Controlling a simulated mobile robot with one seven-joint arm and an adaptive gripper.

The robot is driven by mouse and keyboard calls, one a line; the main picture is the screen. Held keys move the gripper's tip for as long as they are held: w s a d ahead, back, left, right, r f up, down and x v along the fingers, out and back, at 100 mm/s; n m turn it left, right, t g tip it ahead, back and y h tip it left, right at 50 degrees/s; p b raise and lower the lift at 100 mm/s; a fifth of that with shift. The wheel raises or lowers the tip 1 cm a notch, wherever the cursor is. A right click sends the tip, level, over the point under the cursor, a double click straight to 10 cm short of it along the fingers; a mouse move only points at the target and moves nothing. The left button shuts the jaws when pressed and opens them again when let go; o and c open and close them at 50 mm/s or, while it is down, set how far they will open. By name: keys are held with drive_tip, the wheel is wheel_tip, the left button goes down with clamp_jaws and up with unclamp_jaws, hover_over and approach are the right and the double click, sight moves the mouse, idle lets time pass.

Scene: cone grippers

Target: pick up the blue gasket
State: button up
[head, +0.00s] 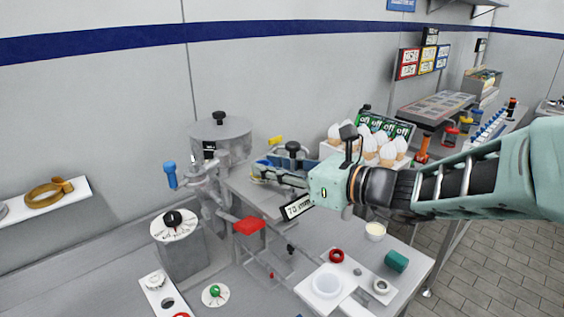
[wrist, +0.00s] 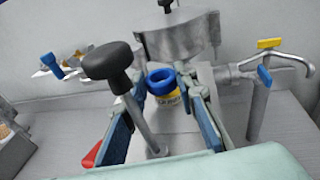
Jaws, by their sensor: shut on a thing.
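The blue gasket (wrist: 161,77) is a thick blue ring with a dark hole, in the middle of the wrist view. Below it shows a yellow and white labelled piece (wrist: 168,98); I cannot tell if the two are joined. My gripper (wrist: 164,88) has one finger on each side of the ring and is shut on it. In the head view my gripper (head: 262,174) is over the grey metal block at the bench's middle, and the gasket is hard to make out there.
A black-knobbed post (wrist: 108,70) stands close by the left finger in the wrist view. A steel vessel (wrist: 180,38) is behind, and a tap with a yellow handle (wrist: 268,44) is at right. White cones (head: 370,143) stand beyond my wrist in the head view.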

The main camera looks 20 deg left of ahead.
drive_tip(key=shift+s+d+r+p, duration=0.3)
drive_tip(key=shift+s+d, duration=0.25)
drive_tip(key=shift+s+d+r+p, duration=0.3)
drive_tip(key=shift+s+d, duration=0.2)
drive_tip(key=shift+d, duration=0.05)
wheel_tip(320, 180, up, 13)
drive_tip(key=p, duration=1)
drive_tip(key=shift+f+p, duration=0.2)
drive_tip(key=shift+p, duration=0.1)
